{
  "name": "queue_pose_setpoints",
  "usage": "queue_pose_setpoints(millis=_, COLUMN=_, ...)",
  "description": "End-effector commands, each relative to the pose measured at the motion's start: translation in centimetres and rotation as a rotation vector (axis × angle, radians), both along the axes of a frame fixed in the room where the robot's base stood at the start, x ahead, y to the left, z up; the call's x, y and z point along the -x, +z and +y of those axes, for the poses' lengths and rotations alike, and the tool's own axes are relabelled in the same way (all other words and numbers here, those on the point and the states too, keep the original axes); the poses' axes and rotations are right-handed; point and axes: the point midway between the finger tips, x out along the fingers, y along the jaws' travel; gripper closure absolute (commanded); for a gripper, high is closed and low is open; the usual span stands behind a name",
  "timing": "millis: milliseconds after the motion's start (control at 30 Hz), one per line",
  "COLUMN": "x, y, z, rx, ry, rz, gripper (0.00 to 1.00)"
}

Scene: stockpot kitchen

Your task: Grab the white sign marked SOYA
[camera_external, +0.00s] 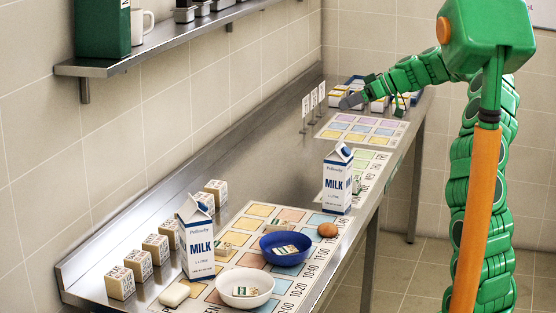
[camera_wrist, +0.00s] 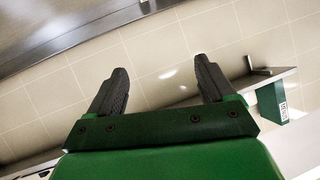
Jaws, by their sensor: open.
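Several small white signs (camera_external: 314,99) stand on thin posts near the back edge of the steel counter, at its far end in the external view. Their lettering is too small to read, so I cannot tell which one says SOYA. My gripper (camera_external: 350,101) is just right of the signs in that view, over the far part of the counter. In the wrist view my gripper (camera_wrist: 162,76) is open, its two dark fingers wide apart with nothing between them. No sign shows in the wrist view.
White-and-yellow boxes (camera_external: 377,104) stand close to my gripper. Two milk cartons (camera_external: 337,182), a blue bowl (camera_external: 286,260), a white bowl (camera_external: 244,301), an egg (camera_external: 327,230) and labelled cubes (camera_external: 120,283) occupy the near counter. A wall shelf (camera_external: 150,52) holds a green box (camera_external: 103,28).

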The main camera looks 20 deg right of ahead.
Motion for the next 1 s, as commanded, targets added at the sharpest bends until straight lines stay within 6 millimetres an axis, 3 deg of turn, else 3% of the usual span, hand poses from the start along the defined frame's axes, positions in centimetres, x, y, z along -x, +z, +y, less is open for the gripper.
queue_pose_setpoints(millis=100, x=-2.6, y=-1.4, z=-3.5, rx=0.001, ry=-0.046, rz=-0.064, gripper=0.17)
queue_pose_setpoints(millis=433, x=-5.8, y=-3.9, z=-9.3, rx=0.024, ry=-0.118, rz=-0.164, gripper=0.17)
queue_pose_setpoints(millis=867, x=-7.5, y=-5.9, z=-13.4, rx=0.055, ry=-0.169, rz=-0.223, gripper=0.17)
queue_pose_setpoints(millis=1000, x=-7.5, y=-8.4, z=-13.3, rx=0.053, ry=-0.17, rz=-0.221, gripper=0.17)
